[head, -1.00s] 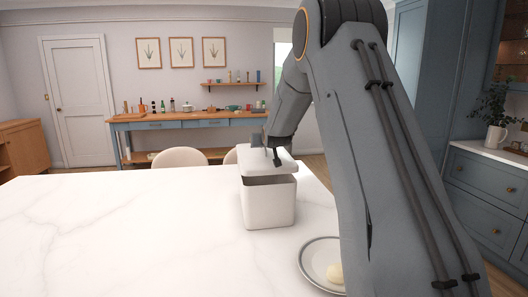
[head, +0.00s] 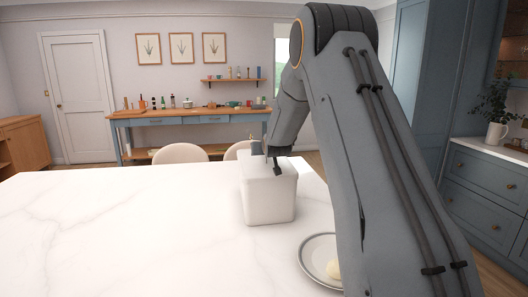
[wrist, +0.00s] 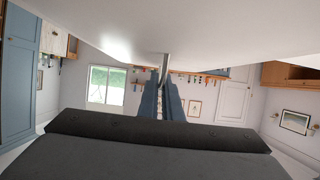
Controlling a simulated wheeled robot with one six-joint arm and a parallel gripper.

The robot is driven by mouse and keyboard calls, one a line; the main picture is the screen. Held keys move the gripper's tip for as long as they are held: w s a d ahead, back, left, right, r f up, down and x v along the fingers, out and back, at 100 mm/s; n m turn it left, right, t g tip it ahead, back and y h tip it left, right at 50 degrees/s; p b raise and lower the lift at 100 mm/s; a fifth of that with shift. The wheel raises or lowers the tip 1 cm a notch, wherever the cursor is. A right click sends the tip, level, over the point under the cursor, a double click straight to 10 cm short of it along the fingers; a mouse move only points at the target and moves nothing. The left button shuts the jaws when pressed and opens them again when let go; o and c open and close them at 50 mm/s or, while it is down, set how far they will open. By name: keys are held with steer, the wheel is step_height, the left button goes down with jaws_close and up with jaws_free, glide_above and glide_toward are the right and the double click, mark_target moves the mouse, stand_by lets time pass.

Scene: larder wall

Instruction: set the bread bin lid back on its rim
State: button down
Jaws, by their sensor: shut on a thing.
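The white bread bin (head: 268,205) stands upright on the white marble table. Its white lid (head: 288,167) lies level on top of the bin, with no dark gap showing between lid and rim from this side. My gripper (head: 276,168) is over the lid, shut on it. In the wrist view, the fingers (wrist: 164,88) meet a thin grip piece under a broad white surface that looks like the lid (wrist: 200,28). The far side of the rim is hidden, and my arm covers part of the table.
The marble table (head: 120,230) is clear on the left. Chairs (head: 180,153) stand beyond the far edge.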

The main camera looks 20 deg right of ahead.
mark_target(261, 174)
steer(key=c, duration=1.9)
jaws_free()
steer(key=shift+c, duration=0.2)
steer(key=shift+r, duration=0.1)
